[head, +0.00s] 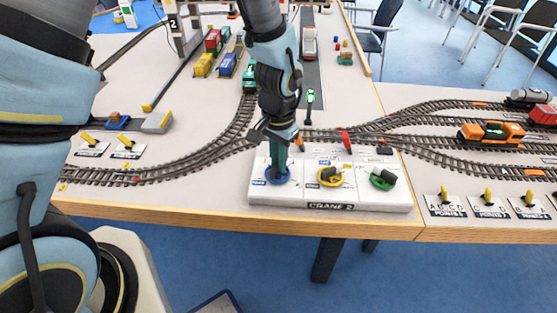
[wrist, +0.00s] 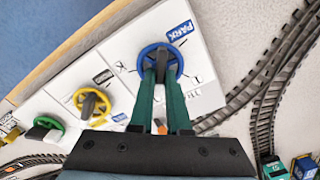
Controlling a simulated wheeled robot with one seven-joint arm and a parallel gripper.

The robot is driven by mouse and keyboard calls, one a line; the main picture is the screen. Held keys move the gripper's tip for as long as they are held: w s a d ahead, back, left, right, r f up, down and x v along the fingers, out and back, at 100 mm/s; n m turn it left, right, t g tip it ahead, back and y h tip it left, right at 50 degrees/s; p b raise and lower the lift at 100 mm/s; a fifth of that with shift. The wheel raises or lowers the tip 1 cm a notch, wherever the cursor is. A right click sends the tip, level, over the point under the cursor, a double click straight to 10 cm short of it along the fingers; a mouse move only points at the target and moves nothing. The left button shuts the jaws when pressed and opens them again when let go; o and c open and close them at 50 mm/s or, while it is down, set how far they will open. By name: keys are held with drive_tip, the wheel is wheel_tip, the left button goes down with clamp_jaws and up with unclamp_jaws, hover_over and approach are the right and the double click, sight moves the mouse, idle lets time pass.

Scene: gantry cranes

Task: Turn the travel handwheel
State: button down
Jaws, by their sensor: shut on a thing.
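The blue handwheel (head: 287,181) lies at the left end of the white crane 2 panel (head: 359,207). A label partly hidden beside it seems to start with "TR", so it looks like the travel handwheel. In the wrist view the blue wheel (wrist: 143,53) is at top centre, beside a blue PARK label (wrist: 181,32). My gripper (head: 278,168) points down onto this wheel. In the wrist view its green fingers (wrist: 160,72) are shut on the wheel's middle part, which they largely hide.
A yellow handwheel (head: 322,181) and a green handwheel (head: 374,184) sit to the right on the same panel. A small green signal (head: 310,97) and tracks (head: 215,150) lie behind it. The table's wooden front edge (head: 330,222) is close in front.

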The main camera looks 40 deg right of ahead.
drive_tip(key=c, duration=0.9)
unclamp_jaws()
drive_tip(key=shift+r, duration=0.1)
wheel_tip(320, 180, up, 11)
drive_tip(key=shift+f+b, duration=0.15)
drive_tip(key=shift+b, duration=0.8)
drive_tip(key=shift+o, duration=0.3)
